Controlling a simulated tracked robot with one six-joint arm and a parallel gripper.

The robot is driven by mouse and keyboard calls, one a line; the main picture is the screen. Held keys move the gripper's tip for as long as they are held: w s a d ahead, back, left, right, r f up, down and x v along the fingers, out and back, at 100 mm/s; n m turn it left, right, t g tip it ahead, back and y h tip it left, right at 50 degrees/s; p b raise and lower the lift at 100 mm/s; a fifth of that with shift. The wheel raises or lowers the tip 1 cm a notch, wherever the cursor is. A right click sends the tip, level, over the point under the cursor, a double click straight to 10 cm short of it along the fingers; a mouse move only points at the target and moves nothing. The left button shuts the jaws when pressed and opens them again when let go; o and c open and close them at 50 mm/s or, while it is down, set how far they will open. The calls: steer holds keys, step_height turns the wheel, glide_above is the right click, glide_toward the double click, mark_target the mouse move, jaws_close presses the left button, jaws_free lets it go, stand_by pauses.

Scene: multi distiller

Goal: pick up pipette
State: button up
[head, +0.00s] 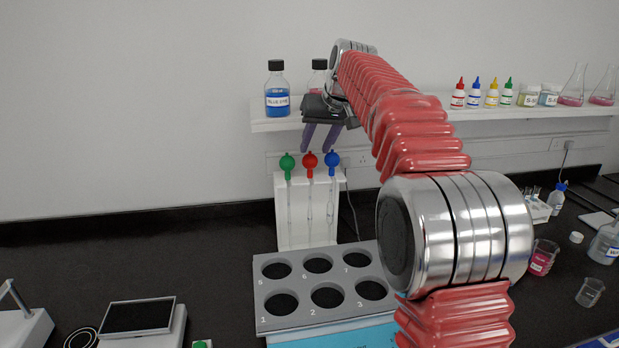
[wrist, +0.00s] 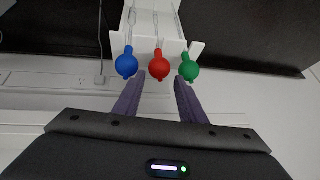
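Three pipettes with round bulbs hang in a white rack (head: 288,228). In the head view the green-bulbed pipette (head: 287,166) is left, the red-bulbed pipette (head: 310,164) is in the middle and the blue-bulbed pipette (head: 332,162) is right. The wrist view shows them reversed, with blue (wrist: 126,64) left, red (wrist: 159,66) central and green (wrist: 189,68) right. My gripper (head: 321,148) is above the rack, its purple fingers pointing down. In the wrist view my gripper (wrist: 158,92) is open and empty, with the red bulb just beyond the fingertips, lined up between them.
A white shelf (head: 440,116) behind holds a blue bottle (head: 277,92), small dropper bottles and flasks. A grey holed rack (head: 262,318) stands in front of the pipettes. A scale (head: 139,316) is at lower left. Beakers (head: 541,258) stand at right.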

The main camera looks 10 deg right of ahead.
mark_target(312, 155)
steer(key=shift+x, duration=2.6)
steer(key=shift+d, duration=0.1)
steer(key=shift+c, duration=0.3)
steer(key=shift+c, duration=1.1)
steer(key=shift+r, duration=0.2)
